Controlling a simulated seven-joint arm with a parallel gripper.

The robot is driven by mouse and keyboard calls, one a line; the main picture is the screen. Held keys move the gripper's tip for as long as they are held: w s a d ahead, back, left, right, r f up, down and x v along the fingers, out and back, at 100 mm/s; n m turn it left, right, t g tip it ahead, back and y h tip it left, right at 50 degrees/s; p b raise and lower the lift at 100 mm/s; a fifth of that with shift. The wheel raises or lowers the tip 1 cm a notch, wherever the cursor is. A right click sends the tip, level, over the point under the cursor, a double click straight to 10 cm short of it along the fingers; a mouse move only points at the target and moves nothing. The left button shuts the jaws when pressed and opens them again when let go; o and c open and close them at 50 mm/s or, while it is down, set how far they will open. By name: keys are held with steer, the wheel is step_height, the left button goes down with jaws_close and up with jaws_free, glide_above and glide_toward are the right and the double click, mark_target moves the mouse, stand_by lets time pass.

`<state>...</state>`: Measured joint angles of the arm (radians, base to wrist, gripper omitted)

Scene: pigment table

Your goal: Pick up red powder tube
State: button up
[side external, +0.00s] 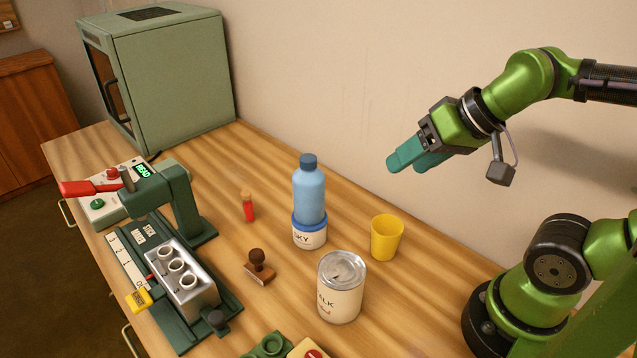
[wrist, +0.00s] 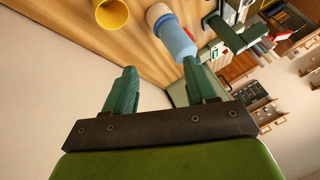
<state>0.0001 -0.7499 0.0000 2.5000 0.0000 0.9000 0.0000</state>
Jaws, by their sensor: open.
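The red powder tube (side external: 248,207) is a small tube with red contents and a cork-coloured top. It stands upright on the wooden table, left of the blue bottle in the side view. My gripper (side external: 404,163) has green fingers and is raised above the table at the right, near the wall and well away from the tube. In the wrist view my gripper (wrist: 160,85) has its two fingers apart with nothing between them.
A blue bottle (side external: 309,193) stands in a SKY-labelled holder (side external: 310,234) between tube and gripper. A green press (side external: 180,205) stands left, a large green cabinet (side external: 175,75) behind.

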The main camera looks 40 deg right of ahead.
step_height(320, 180, up, 5)
steer(key=m+g+y, duration=0.1)
steer(key=m+y, duration=1.4)
steer(key=m, duration=0.3)
glide_above(248, 207)
steer(key=w+v, duration=0.1)
steer(key=v, duration=0.4)
steer(key=f, duration=2.2)
steer(key=shift+d+f, duration=0.35)
steer(key=shift+d, duration=0.05)
step_height(248, 207, down, 5)
steer(key=shift+f, duration=0.1)
steer(key=shift+r+x, duration=0.2)
steer(key=shift+x, duration=1.3)
